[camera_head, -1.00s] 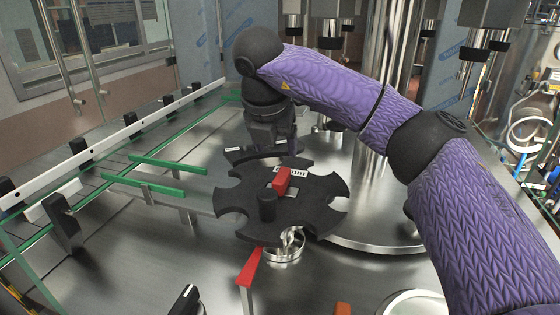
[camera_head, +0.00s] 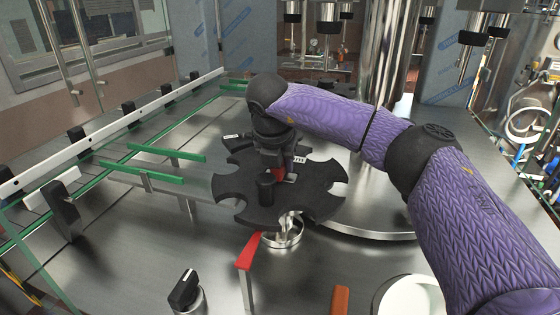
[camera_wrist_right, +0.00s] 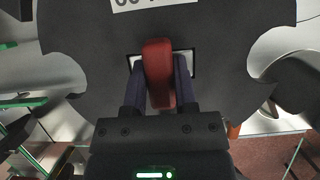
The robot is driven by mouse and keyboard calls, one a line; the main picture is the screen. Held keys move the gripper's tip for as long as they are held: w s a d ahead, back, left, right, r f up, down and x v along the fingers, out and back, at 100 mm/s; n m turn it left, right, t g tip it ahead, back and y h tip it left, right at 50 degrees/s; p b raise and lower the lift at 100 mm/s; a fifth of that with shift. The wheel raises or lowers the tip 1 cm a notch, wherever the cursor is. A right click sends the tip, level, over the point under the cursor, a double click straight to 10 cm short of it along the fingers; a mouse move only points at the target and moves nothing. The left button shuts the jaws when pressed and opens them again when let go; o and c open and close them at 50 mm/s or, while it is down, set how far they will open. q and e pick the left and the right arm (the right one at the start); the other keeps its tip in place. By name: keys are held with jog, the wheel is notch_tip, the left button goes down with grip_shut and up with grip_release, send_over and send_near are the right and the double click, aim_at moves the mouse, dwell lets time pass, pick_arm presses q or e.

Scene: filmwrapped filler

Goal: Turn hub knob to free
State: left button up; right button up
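The red hub knob (camera_wrist_right: 160,72) stands at the middle of the black star-shaped wheel (camera_head: 318,203), over a pale plate. In the right wrist view it lies upright in the picture. My right gripper (camera_wrist_right: 161,78) has one finger on each side of the knob, with no clear gap showing. It appears shut on the knob. In the head view my right gripper (camera_head: 278,158) points down at the hub and hides most of the knob. A black post (camera_head: 265,187) stands on the wheel in front of the hub. My left gripper is not in view.
A green-edged guide rail (camera_head: 150,178) runs along the left. A red lever (camera_head: 247,252), a black-handled knob (camera_head: 184,290), an orange block (camera_head: 340,300) and a white round dish (camera_head: 412,297) are in front. Tall metal columns (camera_head: 380,75) stand behind.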

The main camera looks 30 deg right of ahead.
grip_shut()
jog(key=shift+n, duration=0.4)
jog(key=n+t+y+p, duration=0.1)
jog(key=n, duration=0.2)
jog(key=shift+r+n, duration=0.1)
jog(key=shift+n, duration=0.2)
jog(key=n+y+p, duration=0.1)
jog(key=n, duration=0.2)
jog(key=shift+n+t+y, duration=0.3)
jog(key=shift+n+t, duration=0.1)
jog(key=n+y+p, duration=0.2)
jog(key=n, duration=0.4)
jog(key=shift+r+p, duration=0.1)
jog(key=shift+p, duration=0.2)
jog(key=n+y, duration=0.1)
jog(key=n, duration=0.1)
jog(key=shift+n+g+p, duration=0.3)
jog(key=shift+g+p, duration=0.1)
jog(key=shift+n+y, duration=0.3)
jog(key=shift+n, duration=0.3)
